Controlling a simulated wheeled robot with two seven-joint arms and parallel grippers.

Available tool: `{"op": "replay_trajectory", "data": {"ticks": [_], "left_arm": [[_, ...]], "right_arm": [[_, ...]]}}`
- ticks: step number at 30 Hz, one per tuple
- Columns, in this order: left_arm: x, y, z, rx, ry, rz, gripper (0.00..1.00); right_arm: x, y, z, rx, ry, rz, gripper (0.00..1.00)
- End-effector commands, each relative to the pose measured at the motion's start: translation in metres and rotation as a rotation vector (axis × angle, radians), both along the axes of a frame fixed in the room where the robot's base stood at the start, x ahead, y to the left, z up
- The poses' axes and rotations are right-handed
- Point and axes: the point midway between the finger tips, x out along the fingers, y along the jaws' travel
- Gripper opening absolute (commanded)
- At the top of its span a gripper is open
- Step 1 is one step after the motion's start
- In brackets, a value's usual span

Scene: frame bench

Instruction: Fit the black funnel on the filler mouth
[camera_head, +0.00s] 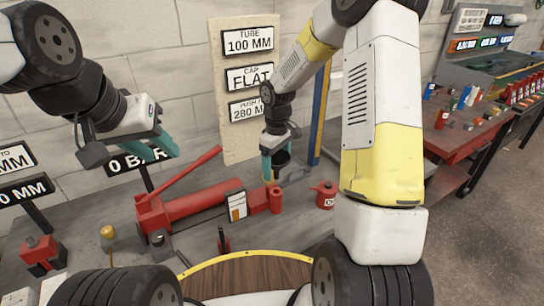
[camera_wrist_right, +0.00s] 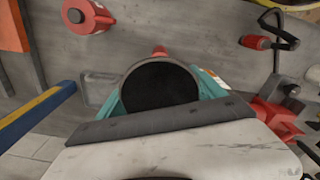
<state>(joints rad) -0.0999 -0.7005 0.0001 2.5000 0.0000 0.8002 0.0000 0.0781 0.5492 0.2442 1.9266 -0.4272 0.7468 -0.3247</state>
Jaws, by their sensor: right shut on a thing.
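My right gripper (camera_head: 278,165) is shut on the black funnel (camera_head: 283,158), holding it upright above the right end of the red pump (camera_head: 190,205). In the right wrist view the funnel's round black opening (camera_wrist_right: 160,86) faces the camera, between the teal fingers. A red stub (camera_head: 275,199), which looks like the filler mouth, stands below the gripper; a bit of red (camera_wrist_right: 160,51) shows past the funnel's rim in the wrist view. The funnel's spout is hidden, so I cannot tell how it lines up. My left gripper (camera_head: 148,147) is open and empty at upper left.
A red lidded pot (camera_head: 326,194) stands right of the stub. The pump's long red handle (camera_head: 190,170) slants up. A label card (camera_head: 237,206) stands before the pump. A blue and yellow post (camera_head: 320,115) and a sign board (camera_head: 245,90) stand behind. A round wooden board (camera_head: 250,275) lies in front.

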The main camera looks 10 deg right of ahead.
Motion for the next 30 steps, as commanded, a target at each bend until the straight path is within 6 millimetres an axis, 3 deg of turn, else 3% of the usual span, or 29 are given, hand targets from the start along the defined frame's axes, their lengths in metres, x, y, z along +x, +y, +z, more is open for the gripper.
{"op": "replay_trajectory", "data": {"ticks": [7,21,30], "left_arm": [[0.0,0.0,0.0,0.0,0.0,0.0,0.36],[0.0,0.0,0.0,0.0,0.0,0.0,0.36],[0.0,0.0,0.0,0.0,0.0,0.0,0.36]], "right_arm": [[-0.001,-0.001,-0.007,-0.001,0.002,-0.001,0.38],[-0.001,0.0,-0.048,-0.001,0.002,0.0,0.38],[0.0,0.0,-0.058,0.0,0.0,-0.001,0.38]]}}
